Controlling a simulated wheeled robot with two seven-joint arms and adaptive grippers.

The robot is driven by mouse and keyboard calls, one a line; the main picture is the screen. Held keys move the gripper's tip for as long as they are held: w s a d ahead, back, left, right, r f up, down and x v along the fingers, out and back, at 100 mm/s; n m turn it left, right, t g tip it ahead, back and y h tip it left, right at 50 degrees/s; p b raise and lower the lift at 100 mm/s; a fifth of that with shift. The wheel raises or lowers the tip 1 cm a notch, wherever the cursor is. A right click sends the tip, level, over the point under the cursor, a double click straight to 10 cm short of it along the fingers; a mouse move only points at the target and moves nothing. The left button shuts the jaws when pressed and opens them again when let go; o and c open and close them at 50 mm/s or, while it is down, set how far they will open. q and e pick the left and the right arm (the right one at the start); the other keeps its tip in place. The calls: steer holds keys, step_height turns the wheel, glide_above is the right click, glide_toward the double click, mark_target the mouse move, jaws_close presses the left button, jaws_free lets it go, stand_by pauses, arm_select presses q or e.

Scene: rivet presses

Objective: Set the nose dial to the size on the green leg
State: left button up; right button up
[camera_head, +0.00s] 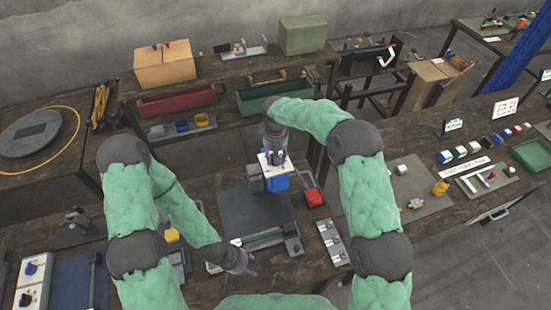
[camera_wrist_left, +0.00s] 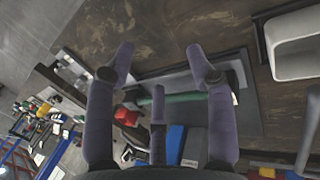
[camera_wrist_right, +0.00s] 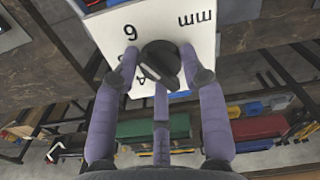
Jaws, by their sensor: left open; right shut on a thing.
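The blue and white press head (camera_head: 272,168) stands behind the dark plate (camera_head: 255,212). Its white dial face (camera_wrist_right: 205,28) shows "mm" and other marks, seen upside down. My right gripper (camera_wrist_right: 160,62) is shut on the black dial knob (camera_wrist_right: 160,60); the fingers hide some marks and the knob's setting is unclear. It also shows in the head view (camera_head: 276,143). The green leg (camera_head: 262,237) lies along the front of the plate; its size marking is not readable. It also shows in the left wrist view (camera_wrist_left: 184,98). My left gripper (camera_head: 245,265) is open and empty near it.
A metal holder strip (camera_head: 333,242) lies right of the plate. A blue and white control box (camera_head: 33,275) is at far left. The right bench holds several coloured blocks and a green tray (camera_head: 533,155).

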steer(key=shift+s+f, duration=0.3)
steer(key=o, duration=1.1)
steer(key=shift+r, duration=0.2)
steer(key=shift+w+r, duration=0.1)
steer(key=shift+r, duration=0.3)
step_height(320, 180, up, 11)
